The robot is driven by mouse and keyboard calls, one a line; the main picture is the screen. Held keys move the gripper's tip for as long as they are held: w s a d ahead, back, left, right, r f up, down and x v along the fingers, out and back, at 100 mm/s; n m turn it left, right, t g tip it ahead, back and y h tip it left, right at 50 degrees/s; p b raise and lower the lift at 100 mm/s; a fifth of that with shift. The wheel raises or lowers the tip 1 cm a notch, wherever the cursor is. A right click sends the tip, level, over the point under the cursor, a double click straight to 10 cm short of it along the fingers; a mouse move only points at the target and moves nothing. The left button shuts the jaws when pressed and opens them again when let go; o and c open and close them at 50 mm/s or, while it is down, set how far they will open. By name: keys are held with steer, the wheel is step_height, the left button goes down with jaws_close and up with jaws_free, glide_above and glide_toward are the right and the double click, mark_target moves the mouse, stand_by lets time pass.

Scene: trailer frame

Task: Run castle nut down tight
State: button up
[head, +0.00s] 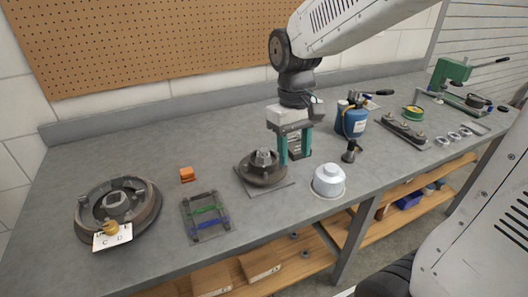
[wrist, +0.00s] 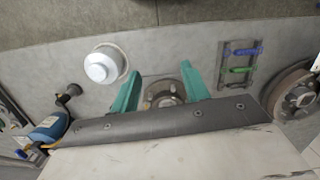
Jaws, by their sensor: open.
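A dark round hub (head: 263,172) sits on a flat square plate (head: 270,189) near the middle of the bench. A grey nut-like piece (head: 262,156) stands up at its centre; its slots are too small to make out. My gripper (head: 295,159) has teal fingers that are apart with nothing between them. It points down just right of the hub in the head view. In the wrist view the hub (wrist: 160,88) shows between the spread fingers of my gripper (wrist: 160,70), partly hidden by the dark gripper body.
A larger hub (head: 117,205) with a tag lies at the left. An orange block (head: 187,174) and a tray (head: 207,217) with green and blue pieces lie between. A white round-topped container (head: 328,181), a small dark fitting (head: 350,152) and a blue canister (head: 353,119) stand right.

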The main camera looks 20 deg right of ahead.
steer(key=n, duration=0.2)
glide_above(263, 150)
steer(key=s, duration=0.5)
step_height(263, 150, down, 4)
steer(key=f, duration=0.1)
steer(key=shift+n+t, duration=0.7)
steer(key=shift+n, duration=0.2)
steer(key=w, duration=0.2)
steer(key=w+r, duration=0.1)
steer(key=w, duration=0.2)
steer(key=shift+w+r, duration=0.15)
step_height(263, 150, down, 8)
steer(key=shift+r, duration=0.1)
steer(key=c, duration=0.7)
